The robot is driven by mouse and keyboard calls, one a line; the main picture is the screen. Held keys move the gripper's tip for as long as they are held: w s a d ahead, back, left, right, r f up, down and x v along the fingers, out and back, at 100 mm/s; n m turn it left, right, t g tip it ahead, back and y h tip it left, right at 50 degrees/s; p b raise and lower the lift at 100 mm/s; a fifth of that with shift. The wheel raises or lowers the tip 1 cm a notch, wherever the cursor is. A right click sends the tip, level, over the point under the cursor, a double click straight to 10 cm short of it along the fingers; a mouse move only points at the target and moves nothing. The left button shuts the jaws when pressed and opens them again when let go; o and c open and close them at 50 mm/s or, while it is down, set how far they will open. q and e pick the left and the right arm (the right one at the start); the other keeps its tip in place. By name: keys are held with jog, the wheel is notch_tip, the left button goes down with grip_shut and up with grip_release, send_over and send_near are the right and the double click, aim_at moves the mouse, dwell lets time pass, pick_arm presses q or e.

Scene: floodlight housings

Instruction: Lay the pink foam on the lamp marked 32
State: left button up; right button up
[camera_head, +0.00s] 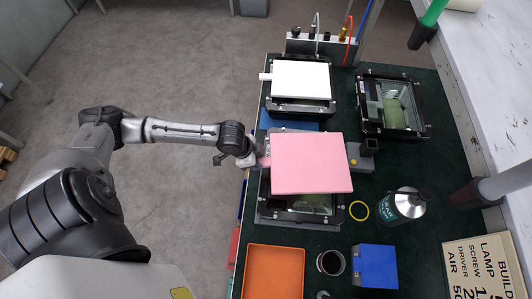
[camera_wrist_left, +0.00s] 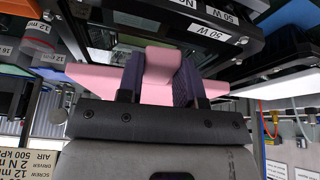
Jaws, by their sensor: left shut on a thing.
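The pink foam (camera_head: 312,163) is a flat slab with a tab on its left edge. My left gripper (camera_head: 262,161) is shut on that tab; the left wrist view also shows the foam (camera_wrist_left: 95,77) between the fingers (camera_wrist_left: 160,82). The slab covers much of the near left lamp (camera_head: 298,217) from above; I cannot tell whether it touches. Another lamp (camera_head: 271,106) behind bears a white slab (camera_head: 302,80). A third lamp (camera_head: 393,105), at the right, is open with a green part inside. No number 32 is legible. My right gripper is not in view.
A dark block (camera_head: 361,156) stands right of the foam. A bottle (camera_head: 404,205), yellow ring (camera_head: 358,210), black cup (camera_head: 330,262), blue box (camera_head: 376,266) and orange tray (camera_head: 272,272) occupy the near table. A connector box with cables (camera_head: 320,47) is behind.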

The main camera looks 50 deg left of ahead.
pick_arm(q)
jog(key=shift+s+a+f, duration=0.15)
jog(key=shift+s+a, duration=0.2)
jog(key=shift+s, duration=0.05)
jog(key=shift+p, duration=0.75)
notch_tip(320, 180, down, 7)
jog(key=b, duration=0.2)
jog(key=shift+b, duration=0.35)
jog(key=o, duration=1)
jog(key=shift+r, duration=0.2)
